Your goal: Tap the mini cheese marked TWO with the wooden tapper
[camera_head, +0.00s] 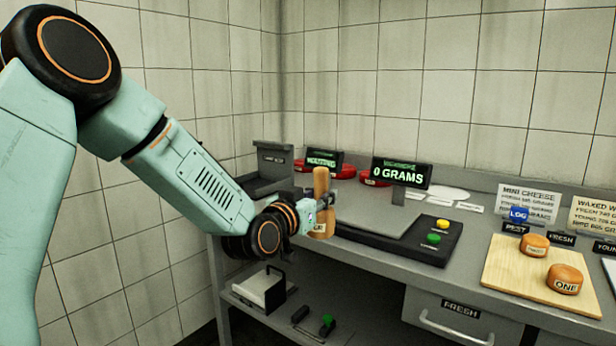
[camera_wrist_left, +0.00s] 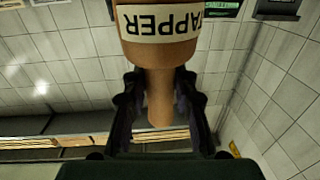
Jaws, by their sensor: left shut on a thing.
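The wooden tapper (camera_head: 321,182) stands upright in my left gripper (camera_head: 322,200), over the left part of the grey counter. In the left wrist view the fingers of my left gripper (camera_wrist_left: 160,92) close on both sides of its handle, and the tapper's wide head (camera_wrist_left: 160,45) carries a TAPPER label. I cannot tell whether its base touches the counter. Two orange mini cheeses sit on a wooden board (camera_head: 505,262) at the right. The nearer cheese (camera_head: 566,274) is marked ONE; the label on the farther cheese (camera_head: 534,240) is too small to read surely. My right gripper is not in view.
A scale with a 0 GRAMS display (camera_head: 401,173) and a dark panel with yellow and green buttons (camera_head: 433,245) lie between the tapper and the board. A blue LOG block (camera_head: 519,214) stands behind the board. A FRESH drawer (camera_head: 460,318) is below the counter.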

